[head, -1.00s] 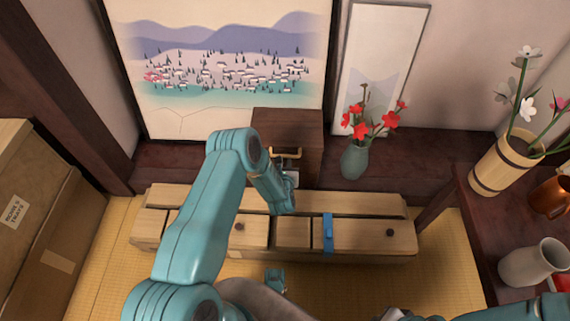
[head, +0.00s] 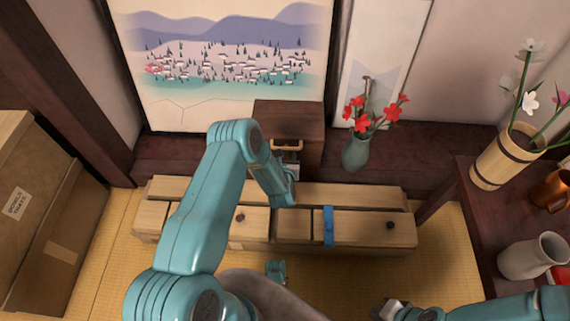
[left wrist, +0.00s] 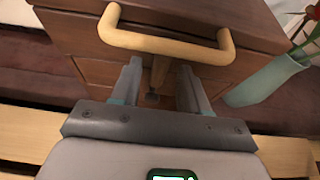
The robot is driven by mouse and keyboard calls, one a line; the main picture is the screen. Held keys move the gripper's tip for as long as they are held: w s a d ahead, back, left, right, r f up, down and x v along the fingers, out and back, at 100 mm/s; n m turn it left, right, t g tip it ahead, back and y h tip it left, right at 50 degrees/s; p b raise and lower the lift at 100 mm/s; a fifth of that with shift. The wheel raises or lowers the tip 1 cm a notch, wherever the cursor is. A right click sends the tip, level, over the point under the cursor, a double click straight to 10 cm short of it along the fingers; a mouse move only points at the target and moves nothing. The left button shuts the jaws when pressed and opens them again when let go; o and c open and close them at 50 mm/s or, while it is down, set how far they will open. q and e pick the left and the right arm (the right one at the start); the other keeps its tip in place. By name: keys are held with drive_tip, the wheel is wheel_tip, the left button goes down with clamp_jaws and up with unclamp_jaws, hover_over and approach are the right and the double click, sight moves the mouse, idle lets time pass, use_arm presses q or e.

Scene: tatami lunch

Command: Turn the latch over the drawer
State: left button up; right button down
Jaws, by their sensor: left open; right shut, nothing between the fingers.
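A small dark wooden cabinet (head: 312,128) stands on the dark ledge below the picture. A tan, U-shaped handle (head: 288,146) is on its front; it spans the top of the left wrist view (left wrist: 165,46). My left gripper (left wrist: 158,88) is open in front of the cabinet, a finger on each side of this piece; contact is unclear. It is partly hidden by my arm in the head view (head: 289,171). My right gripper (head: 390,309) is shut and empty at the bottom edge.
A low light-wood bench (head: 375,225) with knobs and a blue band (head: 328,226) lies in front of the ledge. A green vase (head: 356,153) with red flowers stands right of the cabinet. Cardboard boxes (head: 75,235) stand left; a dark table (head: 480,225) holds vessels at right.

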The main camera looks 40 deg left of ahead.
use_arm(q)
drive_tip(key=p+v, duration=0.5)
drive_tip(key=v, duration=1)
drive_tip(key=shift+s+d+r, duration=0.2)
drive_tip(key=shift+s, duration=0.1)
